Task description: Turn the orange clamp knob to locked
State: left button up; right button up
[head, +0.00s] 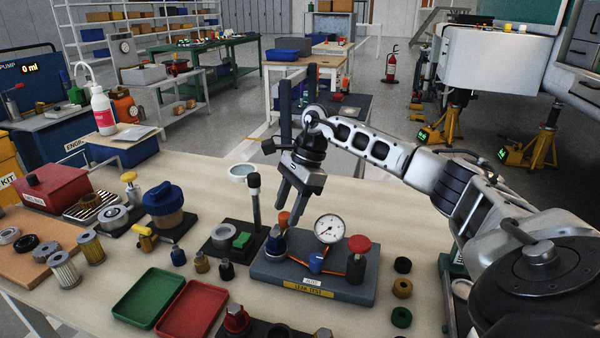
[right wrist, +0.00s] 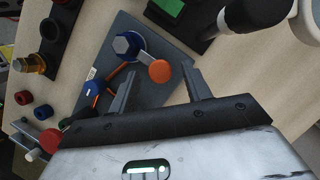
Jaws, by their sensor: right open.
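The grey leak test fixture (head: 330,289) stands on the near bench. Its orange clamp knob (head: 284,219) is a round-ended piece beside a blue hexagonal part (head: 275,243) at the fixture's left. In the right wrist view, the orange knob (right wrist: 159,71) sticks out from the blue hexagonal part (right wrist: 127,46). My right gripper (head: 289,206) is open and points down above the knob. In the right wrist view, the knob appears in line with the gap between the fingertips (right wrist: 160,72); contact cannot be made out. My left gripper is out of view.
On the fixture are a pressure gauge (head: 329,228), a red knob (head: 359,245) and a small blue knob (head: 317,262). A black post (head: 255,205) stands close left of my right gripper. Green (head: 149,298) and red (head: 193,310) trays lie at the front left.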

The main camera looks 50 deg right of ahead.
jog(key=p+v, duration=0.1)
jog(key=v, duration=1.3)
jog(key=shift+r, duration=0.3)
jog(key=shift+s+d, duration=0.1)
jog(key=shift+d, duration=0.05)
